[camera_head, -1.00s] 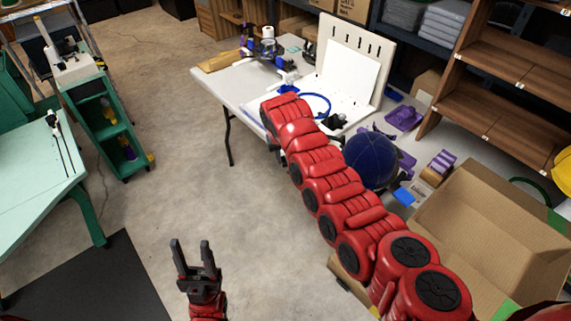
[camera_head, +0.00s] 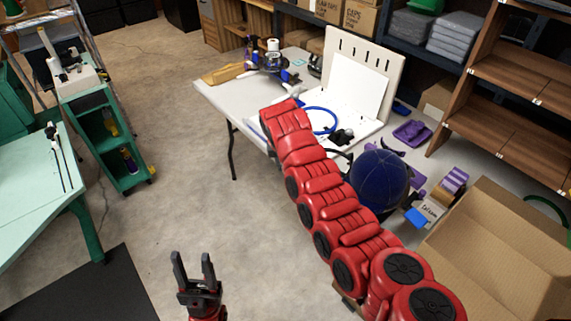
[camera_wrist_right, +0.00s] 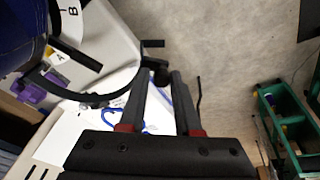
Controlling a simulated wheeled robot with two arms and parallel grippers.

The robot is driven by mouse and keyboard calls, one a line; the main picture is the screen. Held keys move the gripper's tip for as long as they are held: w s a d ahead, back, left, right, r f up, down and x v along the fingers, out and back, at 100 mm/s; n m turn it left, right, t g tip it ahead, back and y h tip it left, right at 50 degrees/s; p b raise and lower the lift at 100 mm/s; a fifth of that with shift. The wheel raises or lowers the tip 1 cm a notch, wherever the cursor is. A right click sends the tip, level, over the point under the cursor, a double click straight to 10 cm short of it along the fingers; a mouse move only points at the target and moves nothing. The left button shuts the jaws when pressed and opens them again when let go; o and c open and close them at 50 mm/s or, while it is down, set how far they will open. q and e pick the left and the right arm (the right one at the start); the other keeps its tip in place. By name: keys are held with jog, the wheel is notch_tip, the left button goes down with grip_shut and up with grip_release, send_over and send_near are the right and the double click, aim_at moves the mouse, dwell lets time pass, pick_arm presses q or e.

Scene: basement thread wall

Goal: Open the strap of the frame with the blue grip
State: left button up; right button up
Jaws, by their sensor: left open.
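A blue ring (camera_head: 334,118) lies on the white board at the table's back; blue strips (camera_wrist_right: 183,104) show behind my right fingers in the right wrist view. I cannot tell which part is the blue grip or the strap. A dark blue cap (camera_head: 380,181) stands on the right of the table, with a black curved bar (camera_wrist_right: 78,96) beside it in the wrist view. My left gripper (camera_head: 192,259) is open and empty over the floor, away from the table.
The white table (camera_head: 222,98) also carries a purple tray (camera_head: 411,133) and a white pegboard (camera_head: 367,60). An open cardboard box (camera_head: 490,240) stands at right, below a wooden shelf (camera_head: 510,85). A green cart (camera_head: 118,150) stands left. The floor between is clear.

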jog(key=o, duration=0.3)
jog(key=shift+a+r, duration=0.15)
jog(key=shift+r, duration=0.45)
jog(key=v, duration=1.6)
